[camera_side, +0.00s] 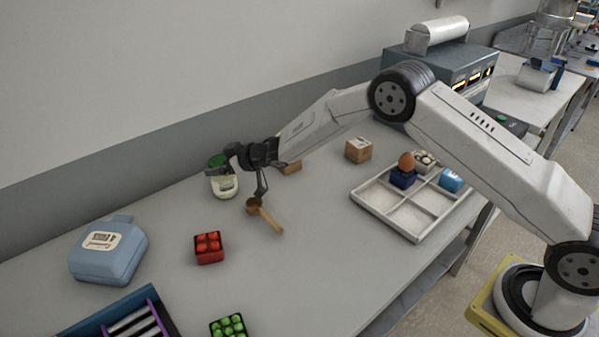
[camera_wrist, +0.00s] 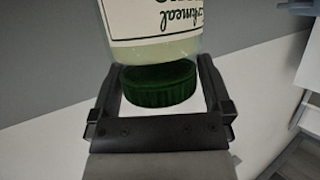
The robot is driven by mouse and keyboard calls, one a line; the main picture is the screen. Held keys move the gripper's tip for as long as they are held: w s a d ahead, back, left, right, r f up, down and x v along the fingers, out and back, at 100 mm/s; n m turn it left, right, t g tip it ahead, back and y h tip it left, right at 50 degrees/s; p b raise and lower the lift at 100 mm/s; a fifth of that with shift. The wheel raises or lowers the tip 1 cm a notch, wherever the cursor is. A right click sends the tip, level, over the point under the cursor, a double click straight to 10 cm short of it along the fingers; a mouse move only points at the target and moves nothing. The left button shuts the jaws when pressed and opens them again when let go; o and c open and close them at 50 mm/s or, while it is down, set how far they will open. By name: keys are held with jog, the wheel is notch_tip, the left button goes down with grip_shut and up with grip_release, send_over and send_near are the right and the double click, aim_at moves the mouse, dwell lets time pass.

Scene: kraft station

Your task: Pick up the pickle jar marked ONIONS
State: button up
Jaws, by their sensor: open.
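A glass jar (camera_side: 225,187) with a green lid and a pale label stands on the table near the wall. My gripper (camera_side: 243,172) is beside it, to the right and partly in front of it in the side view. In the wrist view, the jar's green lid (camera_wrist: 160,84) lies between the two fingers of my gripper (camera_wrist: 157,90), which are open with a gap on either side. The label has dark green lettering, cut off at the top edge; I cannot read ONIONS on it.
A wooden scoop (camera_side: 266,216) lies just right of the jar. A red punnet (camera_side: 208,248), blue case (camera_side: 108,250) and green punnet (camera_side: 228,326) are nearer.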

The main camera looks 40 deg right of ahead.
jog(key=c, duration=1.3)
jog(key=shift+r, duration=0.1)
grip_shut()
jog(key=shift+r, duration=0.1)
jog(key=shift+r, duration=0.75)
jog(key=s+d+r, duration=0.2)
jog(key=s+r, duration=0.9)
jog(key=s, duration=0.2)
jog(key=shift+s+d, duration=0.3)
jog(key=shift+d, duration=0.1)
